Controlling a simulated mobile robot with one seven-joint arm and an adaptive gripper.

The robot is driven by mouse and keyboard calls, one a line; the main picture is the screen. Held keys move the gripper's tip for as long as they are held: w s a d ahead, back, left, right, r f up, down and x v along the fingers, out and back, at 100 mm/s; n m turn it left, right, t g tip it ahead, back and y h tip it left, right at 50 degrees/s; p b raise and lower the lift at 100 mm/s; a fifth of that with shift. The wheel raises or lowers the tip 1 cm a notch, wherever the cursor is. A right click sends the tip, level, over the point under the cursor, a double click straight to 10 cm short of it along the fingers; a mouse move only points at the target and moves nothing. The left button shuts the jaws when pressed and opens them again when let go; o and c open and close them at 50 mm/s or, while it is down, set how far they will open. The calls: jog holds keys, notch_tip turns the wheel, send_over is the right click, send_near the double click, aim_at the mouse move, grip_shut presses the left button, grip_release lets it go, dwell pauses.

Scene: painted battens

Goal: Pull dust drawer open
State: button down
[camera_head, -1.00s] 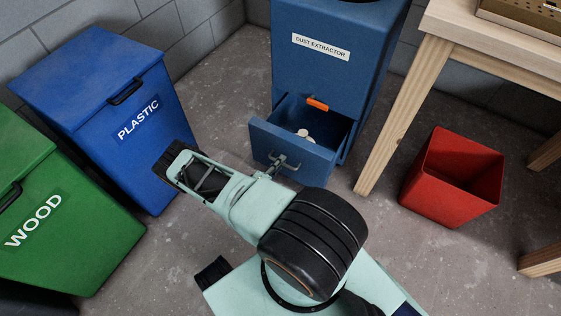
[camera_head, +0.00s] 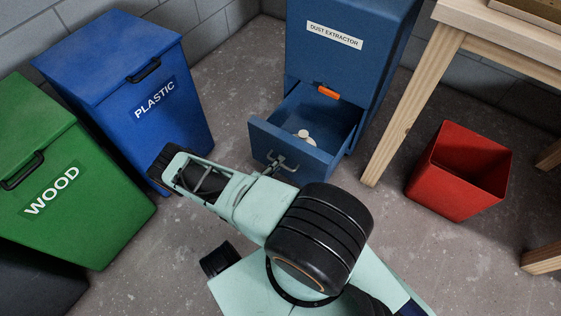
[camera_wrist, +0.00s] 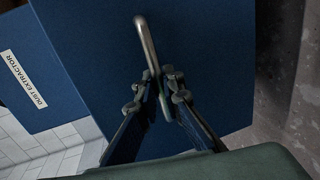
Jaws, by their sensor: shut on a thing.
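The blue dust extractor (camera_head: 335,62) stands at the back with an orange latch (camera_head: 327,92) above its drawer opening. The dust drawer (camera_head: 274,147) is pulled well out, and a few pale round pieces (camera_head: 305,137) lie inside. My gripper (camera_head: 277,164) is at the drawer's front, on its handle. In the wrist view my gripper's two fingers (camera_wrist: 159,86) are closed around the grey bar handle (camera_wrist: 147,40) against the blue drawer front (camera_wrist: 95,60). In the head view my arm hides part of the floor in front of the drawer.
A blue PLASTIC bin (camera_head: 182,118) and a green WOOD bin (camera_head: 95,200) stand at left. A red open bin (camera_head: 440,185) is on the floor at right, beside a wooden table leg (camera_head: 412,110). Bare floor (camera_head: 480,270) shows at lower right.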

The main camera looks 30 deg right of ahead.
jog(key=shift+w+a, duration=0.1)
jog(key=shift+w, duration=0.05)
jog(key=c, duration=2.3)
grip_release()
jog(key=shift+c, duration=0.2)
jog(key=shift+r, duration=0.15)
